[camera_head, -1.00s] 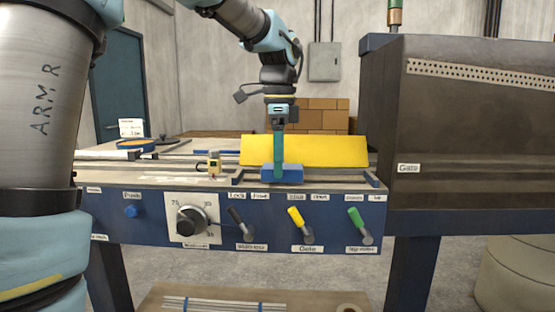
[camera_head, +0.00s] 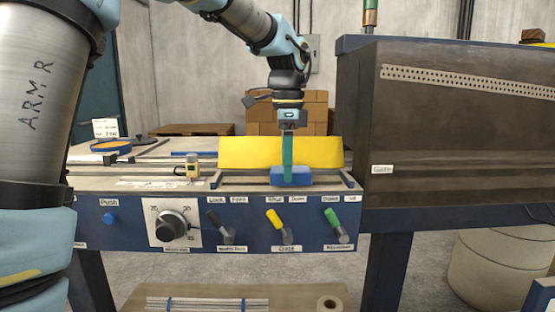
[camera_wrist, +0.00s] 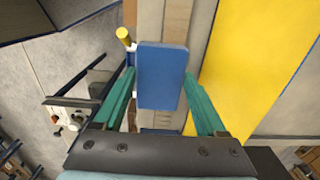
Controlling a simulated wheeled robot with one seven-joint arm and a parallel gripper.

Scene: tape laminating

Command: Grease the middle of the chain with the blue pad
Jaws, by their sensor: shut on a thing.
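The blue pad (camera_head: 291,177) is a small block low over the front edge of the machine top, in front of the yellow panel (camera_head: 281,152). My gripper (camera_head: 288,160) points down from above with its green fingers shut on the pad. In the wrist view the pad (camera_wrist: 161,75) sits between the two green fingers, over the machine's front strip. The chain cannot be clearly told apart from the dark rails (camera_head: 237,183) along the front edge. Whether the pad touches the surface under it cannot be told.
A dark box-shaped housing (camera_head: 455,130) stands close on the right. The front panel below has a knob (camera_head: 172,226), a yellow lever (camera_head: 273,220) and a green lever (camera_head: 333,219).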

